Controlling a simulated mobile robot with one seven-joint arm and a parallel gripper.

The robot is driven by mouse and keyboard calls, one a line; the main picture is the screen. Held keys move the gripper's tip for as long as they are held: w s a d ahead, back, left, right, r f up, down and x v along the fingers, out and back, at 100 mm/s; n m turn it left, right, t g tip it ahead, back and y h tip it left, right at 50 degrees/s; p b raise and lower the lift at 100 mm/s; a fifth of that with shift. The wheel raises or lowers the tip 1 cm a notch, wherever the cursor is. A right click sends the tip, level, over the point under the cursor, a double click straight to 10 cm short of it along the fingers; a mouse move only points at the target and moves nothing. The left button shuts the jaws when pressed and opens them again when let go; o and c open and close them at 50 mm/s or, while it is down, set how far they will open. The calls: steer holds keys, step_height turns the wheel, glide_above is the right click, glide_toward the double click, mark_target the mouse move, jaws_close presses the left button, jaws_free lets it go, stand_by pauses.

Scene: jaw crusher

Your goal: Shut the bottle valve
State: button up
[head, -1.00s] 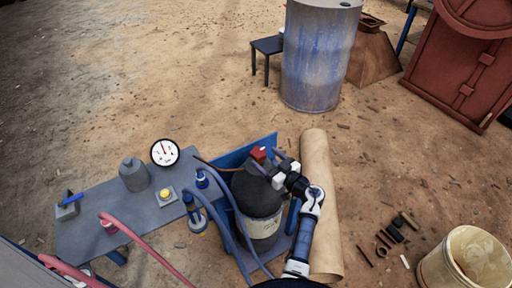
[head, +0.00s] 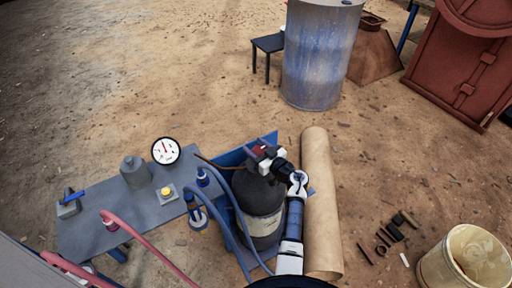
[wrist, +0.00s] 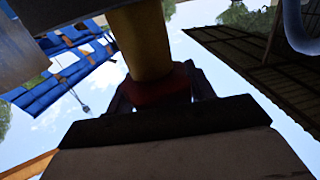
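The fingers are on both sides of the handle. I cannot tell whether they press on it.
The grey bench (head: 90,215) holds a white dial gauge (head: 166,151), a yellow button (head: 166,191) and hose fittings. Blue hoses (head: 228,225) run close to the bottle's left. A tan roll (head: 320,205) lies at its right. A bucket (head: 465,260) stands lower right.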

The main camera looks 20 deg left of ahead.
steer(key=shift+c, duration=1.4)
